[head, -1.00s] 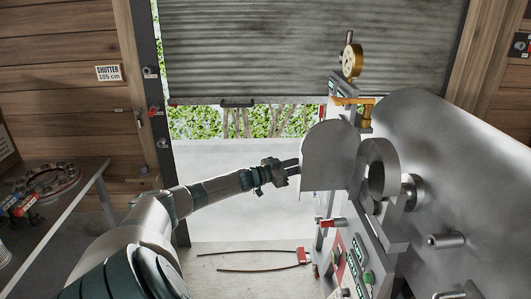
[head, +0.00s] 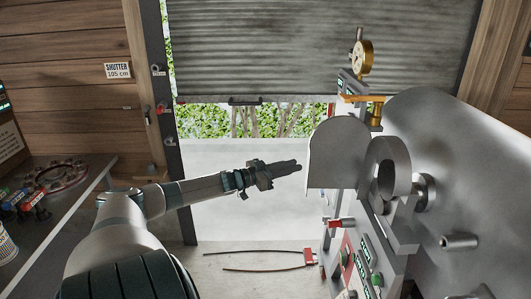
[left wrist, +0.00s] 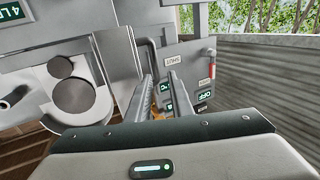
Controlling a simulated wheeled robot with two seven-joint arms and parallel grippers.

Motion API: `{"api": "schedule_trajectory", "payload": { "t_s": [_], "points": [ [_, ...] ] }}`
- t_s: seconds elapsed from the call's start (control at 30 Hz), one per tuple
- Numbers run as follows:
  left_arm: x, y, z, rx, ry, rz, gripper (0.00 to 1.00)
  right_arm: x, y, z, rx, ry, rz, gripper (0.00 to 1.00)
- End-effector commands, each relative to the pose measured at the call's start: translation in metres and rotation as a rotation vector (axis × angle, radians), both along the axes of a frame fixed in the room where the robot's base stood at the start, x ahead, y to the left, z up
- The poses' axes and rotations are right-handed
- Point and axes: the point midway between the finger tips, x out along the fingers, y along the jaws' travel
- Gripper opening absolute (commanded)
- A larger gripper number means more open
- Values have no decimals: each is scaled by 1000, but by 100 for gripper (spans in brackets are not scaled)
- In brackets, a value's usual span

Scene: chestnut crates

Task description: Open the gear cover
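The gear cover (head: 337,155) is a grey plate with a rounded top on the left side of the machine. It stands out from the machine, in front of a round ring-shaped part (head: 402,160). My left gripper (head: 296,166) is just left of the cover's left edge, fingers pointing towards it. It looks apart from the cover, though contact is hard to judge. In the left wrist view two fingers (left wrist: 160,92) show with a gap between them and nothing held. A grey panel (left wrist: 117,62) beside them may be the cover. My right gripper is not in view.
A large grey drum (head: 450,150) fills the right. A gauge (head: 362,58) and brass fitting (head: 376,113) stand above the cover. Below are a red-handled lever (head: 340,223) and buttons. A half-raised shutter (head: 310,50) is behind; a bench (head: 85,205) stands left.

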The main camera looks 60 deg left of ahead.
Motion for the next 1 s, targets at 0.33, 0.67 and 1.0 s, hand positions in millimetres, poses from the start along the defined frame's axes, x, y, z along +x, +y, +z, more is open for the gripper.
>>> {"api": "schedule_trajectory", "payload": {
  "t_s": [0.33, 0.67, 1.0],
  "points": [
    [-28, 3, -2, -2, 1, -5, 20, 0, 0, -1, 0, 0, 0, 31],
    [-56, 7, -2, -3, 2, -7, 20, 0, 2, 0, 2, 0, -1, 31],
    [-84, 11, -2, -3, 0, -9, 20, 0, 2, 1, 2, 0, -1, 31]
  ]
}}
